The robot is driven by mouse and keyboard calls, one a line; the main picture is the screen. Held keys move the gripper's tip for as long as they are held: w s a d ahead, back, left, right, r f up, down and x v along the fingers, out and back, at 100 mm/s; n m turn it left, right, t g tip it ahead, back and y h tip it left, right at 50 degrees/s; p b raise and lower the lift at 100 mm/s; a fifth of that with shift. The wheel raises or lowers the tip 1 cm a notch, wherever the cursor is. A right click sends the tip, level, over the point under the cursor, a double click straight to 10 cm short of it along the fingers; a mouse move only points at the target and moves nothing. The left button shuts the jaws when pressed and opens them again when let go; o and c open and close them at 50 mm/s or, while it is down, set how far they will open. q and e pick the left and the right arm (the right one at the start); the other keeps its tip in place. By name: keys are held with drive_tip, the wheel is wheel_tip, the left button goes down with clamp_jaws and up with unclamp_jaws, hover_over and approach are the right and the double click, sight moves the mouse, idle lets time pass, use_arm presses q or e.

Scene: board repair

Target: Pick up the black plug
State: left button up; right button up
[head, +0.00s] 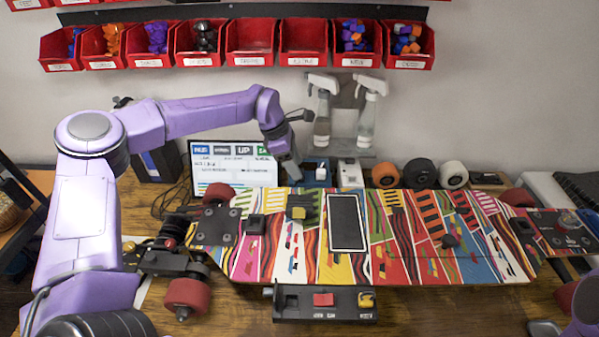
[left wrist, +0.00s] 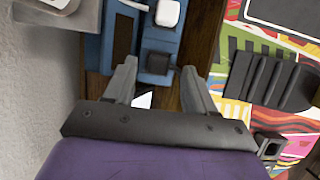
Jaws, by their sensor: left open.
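A black plug (left wrist: 158,63) sits in a blue holder (left wrist: 152,85) in the left wrist view, between the fingertips of my left gripper (left wrist: 159,69) as seen in the picture. The jaws are open and I cannot tell the height gap to the plug. In the head view my left gripper (head: 292,168) points down behind the board, by the blue holder (head: 308,181); the black plug is hard to make out there. My right gripper is not in view; only part of my right arm shows at the lower right.
A white plug (left wrist: 167,13) is close to the black plug. The colourful skateboard deck (head: 400,265) fills the table front. Spray bottles (head: 367,120) and wheels (head: 419,173) stand behind. Red bins (head: 250,45) hang on the wall.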

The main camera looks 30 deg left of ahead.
use_arm(q)
drive_tip(key=shift+x, duration=1.1)
drive_tip(key=shift+r, duration=0.1)
drive_tip(key=c, duration=0.4)
clamp_jaws()
